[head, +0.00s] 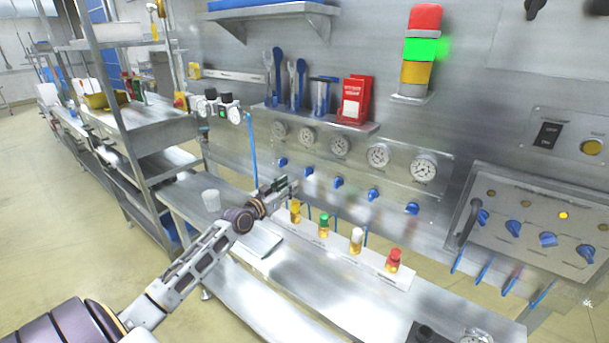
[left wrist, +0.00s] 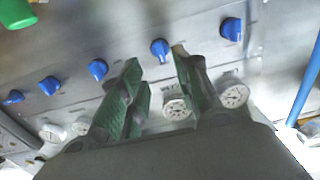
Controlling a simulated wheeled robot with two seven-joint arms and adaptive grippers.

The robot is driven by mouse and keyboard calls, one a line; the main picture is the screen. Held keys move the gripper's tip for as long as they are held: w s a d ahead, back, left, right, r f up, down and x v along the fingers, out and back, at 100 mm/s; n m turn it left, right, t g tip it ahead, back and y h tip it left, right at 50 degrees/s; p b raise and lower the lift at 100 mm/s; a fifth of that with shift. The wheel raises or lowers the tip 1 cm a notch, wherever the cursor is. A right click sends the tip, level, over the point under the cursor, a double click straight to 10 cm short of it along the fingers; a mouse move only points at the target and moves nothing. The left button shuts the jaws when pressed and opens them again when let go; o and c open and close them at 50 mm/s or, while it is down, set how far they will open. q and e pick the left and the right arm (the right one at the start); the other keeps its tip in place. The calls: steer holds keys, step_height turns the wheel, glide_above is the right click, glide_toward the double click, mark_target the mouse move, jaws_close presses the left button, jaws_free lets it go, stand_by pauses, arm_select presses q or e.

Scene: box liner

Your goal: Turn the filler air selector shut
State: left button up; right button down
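A row of blue selector knobs runs under round gauges on the steel wall panel. Their labels are too small to read, so I cannot tell which knob is the filler air selector. In the head view my left gripper (head: 287,187) is in front of the panel, just below the leftmost knob (head: 283,162) and the second knob (head: 309,170). In the left wrist view its green-padded fingers (left wrist: 156,72) are spread and empty. The second knob (left wrist: 159,50) shows between and beyond the fingertips, apparently untouched; the leftmost knob (left wrist: 232,28) is to the right. My right gripper is out of view.
A rack of bottles with yellow, green (head: 324,224), white and red (head: 394,257) caps stands below the panel. A blue hose (head: 252,150) hangs left of the gripper. A tool shelf (head: 315,118) sticks out above the gauges. A control box (head: 530,235) is at right.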

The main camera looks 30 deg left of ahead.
mark_target(305, 174)
arm_select(q)
steer(key=shift+w+d, duration=0.15)
steer(key=shift+w, duration=1.55)
steer(key=shift+w+d, duration=0.1)
steer(key=shift+w, duration=1.25)
steer(key=shift+w+d+p, duration=0.15)
steer(key=shift+w+p, duration=0.15)
steer(key=shift+w, duration=1.65)
steer(key=c, duration=0.7)
steer(key=shift+o, duration=0.2)
